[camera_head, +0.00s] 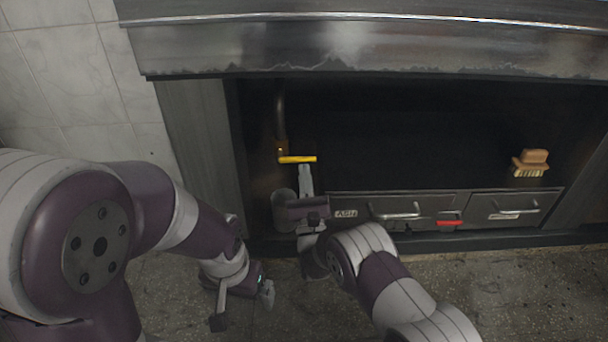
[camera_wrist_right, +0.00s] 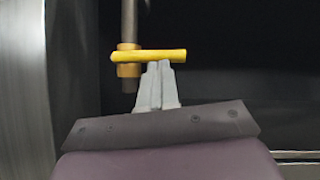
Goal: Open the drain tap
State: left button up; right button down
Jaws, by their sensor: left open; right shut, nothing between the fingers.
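The drain tap has a yellow lever handle (camera_head: 298,159) that lies crosswise at the foot of a dark vertical pipe (camera_head: 280,110). In the right wrist view the yellow handle (camera_wrist_right: 150,56) lies level over a brass tap body (camera_wrist_right: 129,70). My right gripper (camera_head: 305,168) is shut with nothing between its fingers. Its fingertips (camera_wrist_right: 159,64) are just below the handle in the picture; I cannot tell whether they touch it. My left gripper (camera_head: 245,306) is open and empty, low over the floor, away from the tap.
A grey bucket (camera_head: 283,208) stands below the tap, partly hidden by my right gripper. A drawer labelled ASH (camera_head: 375,209) and another drawer (camera_head: 512,206) are to the right. A red handle (camera_head: 449,223) and a brush (camera_head: 531,162) are there too. A metal hood (camera_head: 370,45) hangs above.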

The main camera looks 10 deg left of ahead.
aim_at(307, 158)
jog(key=r+n+g+y+p, duration=0.1)
jog(key=n+y+p, duration=0.1)
jog(key=n+p, duration=0.1)
jog(key=r+n+g+y+p, duration=0.2)
jog(key=n+p, duration=0.1)
jog(key=n, duration=0.2)
jog(key=r+n+g+y+p, duration=0.2)
jog(key=n+p, duration=0.1)
jog(key=p, duration=0.1)
jog(key=shift+w+d+r+n, duration=0.1)
jog(key=shift+d+r+n, duration=0.15)
jog(key=shift+n, duration=0.15)
jog(key=a+r+n+g+p, duration=0.1)
jog(key=n+p, duration=0.2)
jog(key=a+r+n+g+p, duration=0.1)
jog(key=n+g+p, duration=0.1)
jog(key=p, duration=0.1)
jog(key=a+r+n+g+p, duration=0.1)
jog(key=n+g+p, duration=0.1)
jog(key=n, duration=0.1)
jog(key=shift+s+n+p, duration=0.3)
jog(key=shift+s+p, duration=0.05)
jog(key=shift+p, duration=0.05)
jog(key=shift+a+r, duration=0.1)
jog(key=shift+a, duration=0.05)
